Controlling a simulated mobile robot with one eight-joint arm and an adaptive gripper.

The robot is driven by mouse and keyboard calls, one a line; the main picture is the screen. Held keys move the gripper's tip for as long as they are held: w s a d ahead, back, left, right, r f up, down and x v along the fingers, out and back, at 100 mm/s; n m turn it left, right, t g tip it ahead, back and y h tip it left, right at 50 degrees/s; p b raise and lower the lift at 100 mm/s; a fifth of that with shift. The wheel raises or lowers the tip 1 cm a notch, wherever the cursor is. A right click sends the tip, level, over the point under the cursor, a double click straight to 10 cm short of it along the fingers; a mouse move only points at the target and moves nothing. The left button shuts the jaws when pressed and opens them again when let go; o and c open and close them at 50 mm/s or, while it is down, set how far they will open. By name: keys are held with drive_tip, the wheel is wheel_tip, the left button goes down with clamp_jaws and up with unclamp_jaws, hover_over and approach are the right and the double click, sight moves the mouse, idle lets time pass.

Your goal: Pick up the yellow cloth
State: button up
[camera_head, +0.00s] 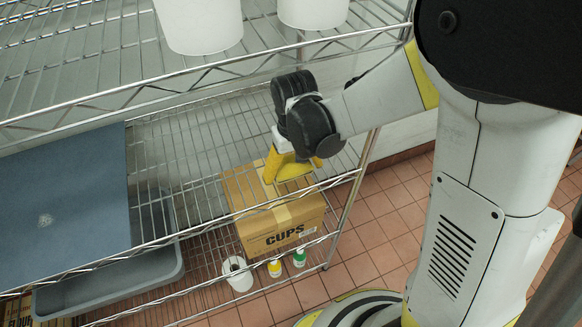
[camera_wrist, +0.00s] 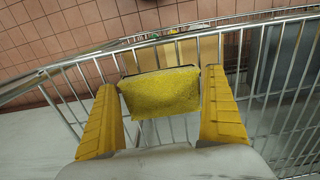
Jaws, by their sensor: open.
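The yellow cloth (camera_wrist: 160,95) shows in the wrist view as a rough-textured piece between the two fingers of my gripper (camera_wrist: 159,79). It is at the wire shelf, near its front rail, with a gap on each side to the fingers. In the head view my gripper (camera_head: 292,168) points down at the lower wire shelf, above the cardboard box. The cloth (camera_head: 293,170) is mostly hidden there by the gripper, and its yellow blends with the yellow fingers. My gripper is open and holds nothing.
A cardboard box marked CUPS (camera_head: 270,227) stands under the gripper. A white roll (camera_head: 237,273) and small bottles (camera_head: 300,257) stand before it. A grey bin (camera_head: 110,285) and blue-grey panel (camera_head: 65,200) are left. White buckets (camera_head: 200,25) stand on the upper shelf.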

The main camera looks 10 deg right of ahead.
drive_tip(key=c, duration=0.8)
drive_tip(key=shift+c, duration=0.7)
drive_tip(key=shift+r, duration=0.2)
